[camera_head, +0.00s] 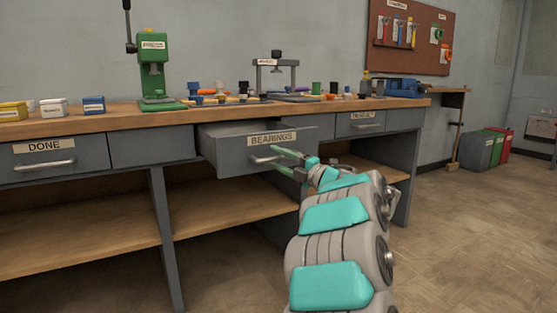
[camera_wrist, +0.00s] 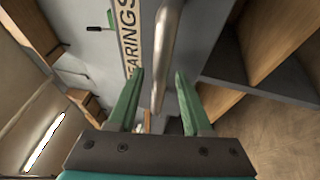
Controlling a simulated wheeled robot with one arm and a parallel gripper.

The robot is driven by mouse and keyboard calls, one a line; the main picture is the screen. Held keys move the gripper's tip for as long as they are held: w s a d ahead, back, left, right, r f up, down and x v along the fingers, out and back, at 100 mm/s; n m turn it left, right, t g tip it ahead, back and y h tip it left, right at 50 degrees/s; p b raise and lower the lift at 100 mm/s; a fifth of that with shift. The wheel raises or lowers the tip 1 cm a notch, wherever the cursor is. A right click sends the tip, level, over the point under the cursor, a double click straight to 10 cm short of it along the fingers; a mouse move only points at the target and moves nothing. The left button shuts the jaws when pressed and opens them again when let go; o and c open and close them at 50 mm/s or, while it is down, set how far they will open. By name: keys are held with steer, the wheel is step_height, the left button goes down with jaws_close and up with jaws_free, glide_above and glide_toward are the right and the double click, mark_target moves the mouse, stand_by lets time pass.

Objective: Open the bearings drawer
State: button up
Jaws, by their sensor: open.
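The grey bearings drawer (camera_head: 228,151), with a cream label reading BEARINGS, stands pulled out from under the workbench in the head view. Its front also shows in the wrist view (camera_wrist: 108,50). Its silver bar handle (camera_head: 262,159) is on the front below the label. In the wrist view the handle (camera_wrist: 168,45) runs between the green fingers of my gripper (camera_wrist: 158,85). My gripper (camera_head: 281,161) is at the drawer front, its fingers open on either side of the handle. I cannot tell whether either finger touches it. The drawer's inside is mostly out of sight.
The wooden bench top (camera_head: 110,122) carries a green press (camera_head: 153,80), small boxes and many small parts. A closed DONE drawer (camera_head: 45,160) is at the left, another labelled drawer (camera_head: 367,123) at the right. A lower shelf (camera_head: 80,235) lies beneath.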

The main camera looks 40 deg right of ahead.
steer(key=v, duration=0.7)
steer(key=shift+s+p, duration=0.3)
steer(key=shift+s, duration=0.1)
steer(key=shift+f, duration=0.1)
